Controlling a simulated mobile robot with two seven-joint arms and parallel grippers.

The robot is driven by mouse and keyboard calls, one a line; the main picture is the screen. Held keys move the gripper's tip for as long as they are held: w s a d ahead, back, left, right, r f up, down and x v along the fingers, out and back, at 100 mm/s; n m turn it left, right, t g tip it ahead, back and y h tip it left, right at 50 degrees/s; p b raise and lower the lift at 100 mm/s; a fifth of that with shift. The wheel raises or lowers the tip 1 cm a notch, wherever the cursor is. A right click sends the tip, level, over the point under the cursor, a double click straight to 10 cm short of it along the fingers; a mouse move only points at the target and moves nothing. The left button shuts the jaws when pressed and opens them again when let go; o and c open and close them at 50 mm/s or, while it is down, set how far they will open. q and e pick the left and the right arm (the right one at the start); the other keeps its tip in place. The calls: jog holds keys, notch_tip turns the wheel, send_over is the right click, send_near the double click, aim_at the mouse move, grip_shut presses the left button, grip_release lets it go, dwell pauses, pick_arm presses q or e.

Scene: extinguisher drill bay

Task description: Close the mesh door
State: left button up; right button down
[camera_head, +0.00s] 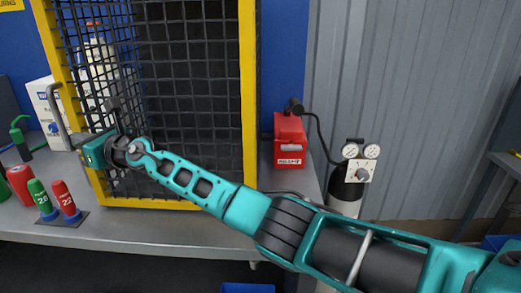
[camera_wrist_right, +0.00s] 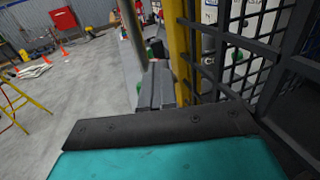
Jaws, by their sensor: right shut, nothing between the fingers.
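The mesh door (camera_head: 190,60) is black wire mesh in a yellow frame, seen in the head view at upper left. A grey bar handle (camera_head: 61,118) is on its left edge. I cannot tell how far the door stands from its cage. My right gripper (camera_head: 116,107) is in front of the door's lower left part, just right of the handle. In the right wrist view its dark fingers (camera_wrist_right: 158,85) are shut and empty, beside the yellow frame edge (camera_wrist_right: 180,45) and the mesh. Whether they touch the door is unclear. My left gripper is out of view.
A red box (camera_head: 289,140) and a gauge-topped cylinder (camera_head: 346,190) stand to the right.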

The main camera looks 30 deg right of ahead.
jog(key=shift+w+d+r+h, duration=0.2)
jog(key=shift+w+r+h, duration=0.05)
jog(key=shift+h, duration=0.05)
